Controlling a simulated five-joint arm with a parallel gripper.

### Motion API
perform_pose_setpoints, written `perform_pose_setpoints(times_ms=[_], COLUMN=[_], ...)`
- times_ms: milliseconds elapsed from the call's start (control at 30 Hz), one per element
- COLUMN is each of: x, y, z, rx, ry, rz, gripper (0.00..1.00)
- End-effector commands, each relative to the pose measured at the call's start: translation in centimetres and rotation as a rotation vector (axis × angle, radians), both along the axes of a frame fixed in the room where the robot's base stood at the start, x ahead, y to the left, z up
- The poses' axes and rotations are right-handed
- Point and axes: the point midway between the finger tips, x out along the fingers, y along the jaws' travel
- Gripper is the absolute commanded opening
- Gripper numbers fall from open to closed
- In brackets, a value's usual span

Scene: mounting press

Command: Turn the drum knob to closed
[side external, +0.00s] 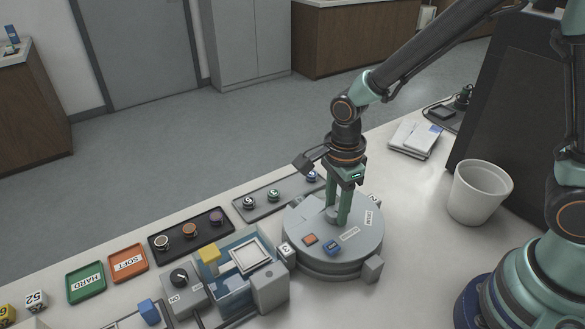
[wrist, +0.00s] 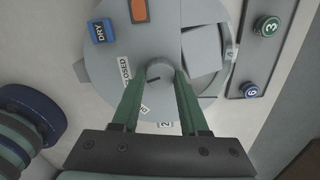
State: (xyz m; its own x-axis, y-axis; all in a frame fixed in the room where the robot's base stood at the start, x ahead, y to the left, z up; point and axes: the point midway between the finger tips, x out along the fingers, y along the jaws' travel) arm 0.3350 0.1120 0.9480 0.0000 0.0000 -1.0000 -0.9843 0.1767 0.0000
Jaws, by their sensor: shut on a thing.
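The drum (side external: 325,262) is a round grey housing with a flat top; it also shows in the wrist view (wrist: 198,15). Its round grey knob (wrist: 160,69) stands on the top. My gripper (side external: 338,215) points down with its green fingers on either side of the knob and is shut on it. In the wrist view a short dark mark on the knob points to the lower left. A CLOSED label (wrist: 125,67) lies left of the knob. Another label (wrist: 145,110) lies below it, partly hidden by a finger and unreadable.
A blue DRY tile (side external: 332,248) and an orange tile (side external: 310,240) lie on the drum top. A blue-walled box (side external: 238,285), a dial unit (side external: 182,285) and a dark tray (side external: 190,236) stand left. A white bin (side external: 479,190) stands right.

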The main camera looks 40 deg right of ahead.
Motion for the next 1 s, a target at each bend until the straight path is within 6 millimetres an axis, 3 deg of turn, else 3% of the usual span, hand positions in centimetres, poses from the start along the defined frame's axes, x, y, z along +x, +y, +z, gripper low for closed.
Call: perform_pose_setpoints(times_ms=[267,667,967,1000], x=[0.0,-0.06,-0.06,-0.06], y=[0.01,0.03,0.03,0.03], z=[0.11,0.12,0.13,0.13], rx=[0.0,0.0,0.0,0.0], ry=[0.0,0.0,0.0,0.0], rz=[-0.009,-0.261,-0.273,-0.273], gripper=[0.0,0.0,0.0,0.51])
